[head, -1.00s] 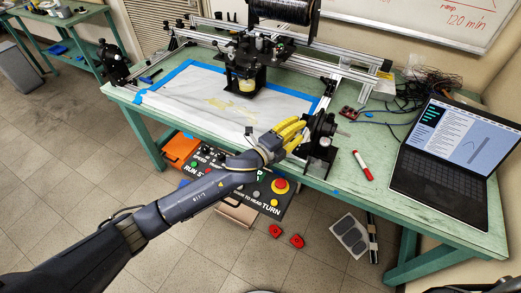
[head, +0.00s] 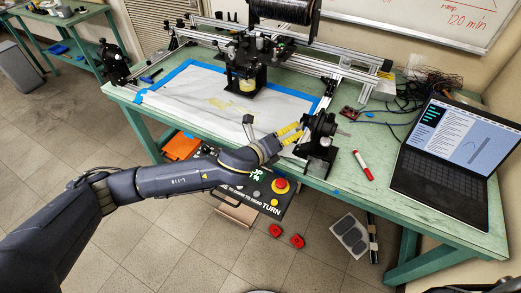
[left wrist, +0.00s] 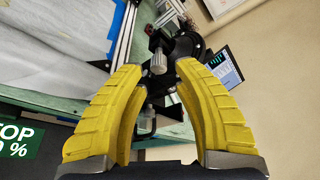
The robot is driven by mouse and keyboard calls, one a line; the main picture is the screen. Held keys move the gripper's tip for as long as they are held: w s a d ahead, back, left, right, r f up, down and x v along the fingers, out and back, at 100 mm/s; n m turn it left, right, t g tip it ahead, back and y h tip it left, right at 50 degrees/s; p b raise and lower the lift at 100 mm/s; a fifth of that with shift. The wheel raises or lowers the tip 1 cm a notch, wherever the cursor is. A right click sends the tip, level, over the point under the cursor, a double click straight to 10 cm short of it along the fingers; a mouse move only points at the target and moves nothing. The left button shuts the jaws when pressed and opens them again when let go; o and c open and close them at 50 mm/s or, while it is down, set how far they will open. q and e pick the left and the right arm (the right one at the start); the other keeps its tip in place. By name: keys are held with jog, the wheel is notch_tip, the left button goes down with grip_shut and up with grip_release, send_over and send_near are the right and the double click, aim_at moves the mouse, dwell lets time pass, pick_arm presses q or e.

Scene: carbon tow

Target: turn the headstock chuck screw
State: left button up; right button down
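The headstock (head: 320,132) is a black block with a round chuck at the right front of the green table. In the left wrist view the chuck screw (left wrist: 158,61), a small silver knurled knob, stands out from the black headstock (left wrist: 184,46). My left gripper (head: 297,132) has yellow ribbed fingers and points at the headstock from its left side. In the left wrist view the gripper (left wrist: 160,68) is open, with the screw seen in the gap between the fingertips. Contact with the screw cannot be told. The screw is too small to make out in the head view. My right gripper is not in view.
A control panel with a red emergency button (head: 281,185) hangs at the table's front edge under my arm. A red marker (head: 362,166) and a laptop (head: 450,155) lie to the right. A white sheet edged with blue tape (head: 185,68) lies left of the headstock.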

pick_arm(q)
jog(key=v, duration=1.3)
jog(key=shift+s+a, duration=0.1)
jog(key=shift+a, duration=0.05)
